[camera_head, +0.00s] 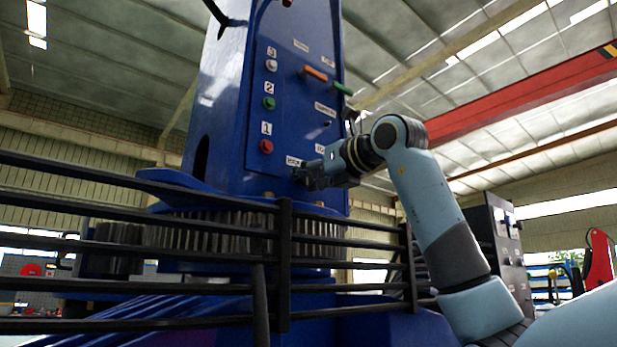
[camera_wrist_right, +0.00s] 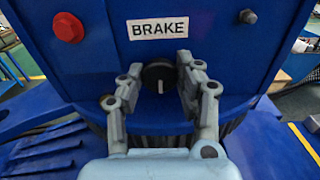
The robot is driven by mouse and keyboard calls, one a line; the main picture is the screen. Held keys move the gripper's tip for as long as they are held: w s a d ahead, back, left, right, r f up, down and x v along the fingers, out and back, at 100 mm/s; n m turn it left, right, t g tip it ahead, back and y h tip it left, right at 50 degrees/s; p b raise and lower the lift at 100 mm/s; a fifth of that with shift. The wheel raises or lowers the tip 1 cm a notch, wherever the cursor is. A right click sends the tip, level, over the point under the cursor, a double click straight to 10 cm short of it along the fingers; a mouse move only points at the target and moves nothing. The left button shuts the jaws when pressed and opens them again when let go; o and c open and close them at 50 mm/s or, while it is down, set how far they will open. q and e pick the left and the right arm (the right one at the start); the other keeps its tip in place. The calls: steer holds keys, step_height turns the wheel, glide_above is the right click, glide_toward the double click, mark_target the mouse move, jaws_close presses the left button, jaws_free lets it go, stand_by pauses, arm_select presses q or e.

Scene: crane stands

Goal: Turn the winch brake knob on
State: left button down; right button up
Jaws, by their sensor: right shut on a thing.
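The winch brake knob (camera_wrist_right: 159,77) is a black round knob with a white pointer mark, below a white BRAKE label (camera_wrist_right: 158,28) on the blue crane panel. In the head view my right gripper (camera_head: 308,176) reaches the low part of the blue panel (camera_head: 290,85) and hides the knob there. My left gripper is in neither view.
A red button (camera_head: 266,146), a green button (camera_head: 269,103) and a white button (camera_head: 271,65) run up the panel. Orange (camera_head: 315,73) and green (camera_head: 343,89) handles stick out higher up. Black railings (camera_head: 140,232) cross in front of the toothed ring (camera_head: 215,232).

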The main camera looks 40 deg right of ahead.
steer(key=shift+f, duration=0.1)
steer(key=o, duration=1.2)
steer(key=shift+s+d, duration=0.15)
steer(key=shift+s, duration=1.85)
steer(key=shift+s+d, duration=0.15)
steer(key=shift+s, duration=1.85)
steer(key=shift+s+d, duration=0.15)
steer(key=shift+s, duration=1.85)
